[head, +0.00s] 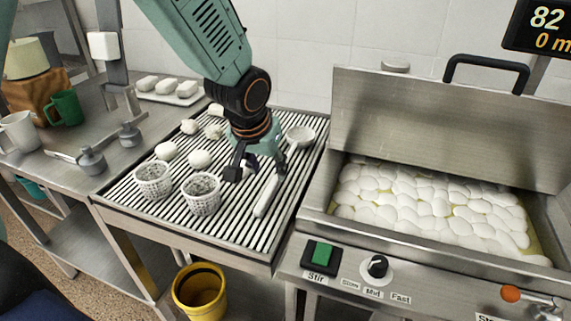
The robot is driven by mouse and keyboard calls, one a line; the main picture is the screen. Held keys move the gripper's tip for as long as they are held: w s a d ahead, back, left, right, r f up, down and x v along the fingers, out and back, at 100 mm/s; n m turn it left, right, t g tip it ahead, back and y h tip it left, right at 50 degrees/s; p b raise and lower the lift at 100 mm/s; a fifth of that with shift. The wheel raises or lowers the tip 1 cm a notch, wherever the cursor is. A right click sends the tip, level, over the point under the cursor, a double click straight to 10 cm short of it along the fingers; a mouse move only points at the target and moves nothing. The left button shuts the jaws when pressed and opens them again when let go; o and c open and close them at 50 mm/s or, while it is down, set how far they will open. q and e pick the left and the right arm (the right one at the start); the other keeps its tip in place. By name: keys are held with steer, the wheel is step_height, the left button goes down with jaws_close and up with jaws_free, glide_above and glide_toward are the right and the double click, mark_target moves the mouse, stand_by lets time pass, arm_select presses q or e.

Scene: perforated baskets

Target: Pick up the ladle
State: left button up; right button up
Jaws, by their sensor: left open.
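The white ladle (266,196) lies on the slatted metal rack, its round bowl at the back right and its thick handle pointing toward the front. My left gripper (256,172) hangs over the rack from above. Its fingers are apart, one left of the handle and one close to the handle's upper part. The wrist and fingers hide part of the ladle between bowl and handle, and I cannot tell whether a finger touches it. My right gripper is not in view.
Two perforated white baskets (202,194) stand at the rack's front left, with several white lumps (200,159) behind them. A steel vat (340,188) full of white pieces, its lid raised, adjoins the rack on the right. A yellow bucket (199,291) stands below.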

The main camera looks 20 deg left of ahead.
mark_target(272, 184)
arm_select(q)
steer(key=shift+w+f, duration=0.1)
steer(key=shift+w+d+f, duration=0.1)
steer(key=shift+f, duration=0.1)
steer(key=shift+w+d+f+b, duration=0.2)
steer(key=shift+f+b, duration=0.3)
steer(key=shift+f, duration=0.3)
steer(key=f, duration=0.1)
steer(key=w+a+f+b, duration=0.1)
steer(key=f, duration=0.2)
steer(key=shift+w+a+f+b, duration=0.15)
steer(key=shift+w+a+b, duration=0.1)
steer(key=shift+w+b, duration=0.1)
steer(key=shift+w+d+f, duration=0.2)
steer(key=shift+f, duration=0.05)
steer(key=shift+r, duration=0.1)
